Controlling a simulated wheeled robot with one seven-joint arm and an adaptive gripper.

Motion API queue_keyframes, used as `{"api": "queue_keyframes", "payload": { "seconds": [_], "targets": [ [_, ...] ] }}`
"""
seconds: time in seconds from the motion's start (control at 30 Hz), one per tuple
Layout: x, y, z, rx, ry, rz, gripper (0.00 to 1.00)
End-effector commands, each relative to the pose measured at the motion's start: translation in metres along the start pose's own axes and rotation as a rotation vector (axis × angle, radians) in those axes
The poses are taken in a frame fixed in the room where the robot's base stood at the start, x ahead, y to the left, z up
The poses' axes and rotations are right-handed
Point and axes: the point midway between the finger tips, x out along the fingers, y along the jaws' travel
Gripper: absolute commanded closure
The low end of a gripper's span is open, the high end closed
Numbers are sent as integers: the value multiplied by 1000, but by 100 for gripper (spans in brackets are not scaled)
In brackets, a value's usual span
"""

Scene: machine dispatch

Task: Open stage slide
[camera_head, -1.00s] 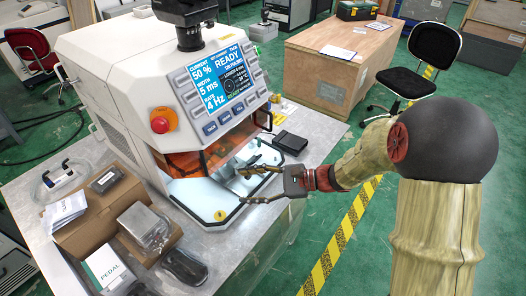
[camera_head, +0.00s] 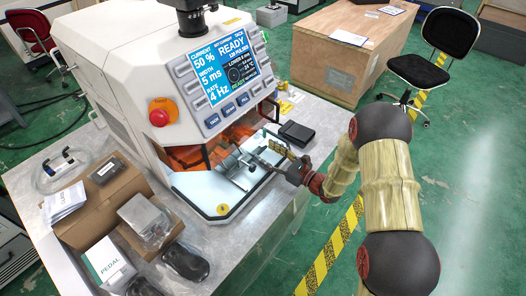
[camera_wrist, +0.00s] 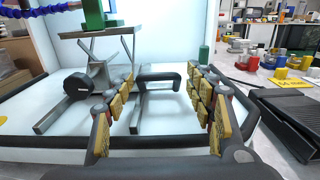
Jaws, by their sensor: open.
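The white machine (camera_head: 110,50) has a lit work bay at its front, with a metal stage (camera_head: 238,172) inside. In the wrist view the stage (camera_wrist: 98,62) is a grey metal frame on rails, with a black round knob (camera_wrist: 82,86) at its left. A black bar handle (camera_wrist: 158,72) lies ahead, between the fingers in the picture. My gripper (camera_wrist: 165,90) is open, its yellow-padded fingers on either side of the handle. I cannot tell whether they touch it. In the head view my gripper (camera_head: 264,156) reaches into the bay from the right.
A black flat box (camera_head: 296,133) lies on the table right of the bay; in the wrist view a black device (camera_wrist: 285,115) stands close at the right. A cardboard box (camera_head: 85,215), a pedal box (camera_head: 108,262) and a black pedal (camera_head: 186,261) crowd the table's left front.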

Motion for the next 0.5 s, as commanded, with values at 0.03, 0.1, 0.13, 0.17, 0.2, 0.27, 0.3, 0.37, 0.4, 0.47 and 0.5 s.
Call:
{"api": "queue_keyframes", "payload": {
  "seconds": [0.03,0.1,0.13,0.17,0.2,0.27,0.3,0.37,0.4,0.47,0.5],
  "targets": [
    [8,1,-1,-1,-1,2,46],
    [14,0,-1,-1,0,1,46],
    [17,0,-1,-1,0,1,46],
    [19,0,-1,-1,1,2,46],
    [21,1,-1,-1,1,2,46],
    [23,0,0,-1,1,1,46],
    [24,0,0,-1,1,1,46],
    [24,0,0,0,1,0,46],
    [24,0,0,0,1,0,46],
    [24,0,0,-1,1,0,46],
    [24,0,0,-1,1,0,46]
  ]
}}
